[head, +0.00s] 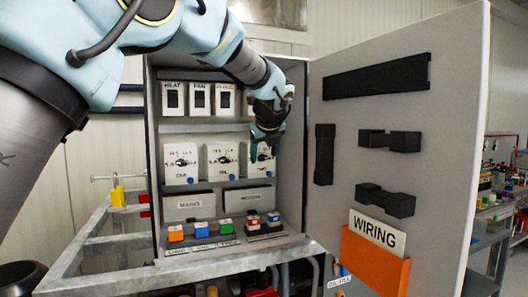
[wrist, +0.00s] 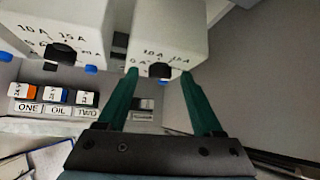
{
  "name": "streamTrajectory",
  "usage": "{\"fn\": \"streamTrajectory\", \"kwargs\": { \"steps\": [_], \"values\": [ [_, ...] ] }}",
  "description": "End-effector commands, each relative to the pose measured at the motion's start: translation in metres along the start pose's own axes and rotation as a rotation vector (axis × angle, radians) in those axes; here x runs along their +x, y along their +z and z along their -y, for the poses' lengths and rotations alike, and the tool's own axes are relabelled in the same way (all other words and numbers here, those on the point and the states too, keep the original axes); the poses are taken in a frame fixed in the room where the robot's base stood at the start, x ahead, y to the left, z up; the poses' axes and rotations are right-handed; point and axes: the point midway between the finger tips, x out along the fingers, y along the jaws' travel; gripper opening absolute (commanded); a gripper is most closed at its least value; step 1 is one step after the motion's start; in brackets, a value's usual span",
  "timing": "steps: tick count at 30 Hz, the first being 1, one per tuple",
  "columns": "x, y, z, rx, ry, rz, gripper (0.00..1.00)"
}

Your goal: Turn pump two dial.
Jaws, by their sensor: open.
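Three white dial boxes stand in a row in the open cabinet in the head view: left (head: 181,172), middle (head: 221,171) and right (head: 258,169). Their labels are too small to read surely. My gripper (head: 263,152) is in front of the right box and hides most of its face. In the wrist view my gripper (wrist: 158,74) is open, its green fingers on either side of the black dial knob (wrist: 160,70) on a white box (wrist: 165,35). I cannot tell whether the fingers touch the knob. Another dial box (wrist: 68,25) is to the left.
The open cabinet door (head: 335,125) stands to the right, with black brackets and an orange WIRING holder (head: 374,262). Below the dials are coloured switches (head: 200,230); labels ONE, OIL and TWO (wrist: 57,110) show in the wrist view. The cabinet's right wall is close to my gripper.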

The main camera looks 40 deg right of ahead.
Motion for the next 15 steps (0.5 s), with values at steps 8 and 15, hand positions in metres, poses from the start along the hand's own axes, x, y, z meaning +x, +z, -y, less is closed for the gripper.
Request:
{"fn": "streamTrajectory", "kwargs": {
  "steps": [8, 15],
  "values": [
    [-0.0001, 0.0002, -0.0001, -0.001, 0.0, 0.0, 0.57],
    [-0.0003, 0.0002, -0.0001, -0.001, 0.0, 0.0, 0.3]
  ]
}}
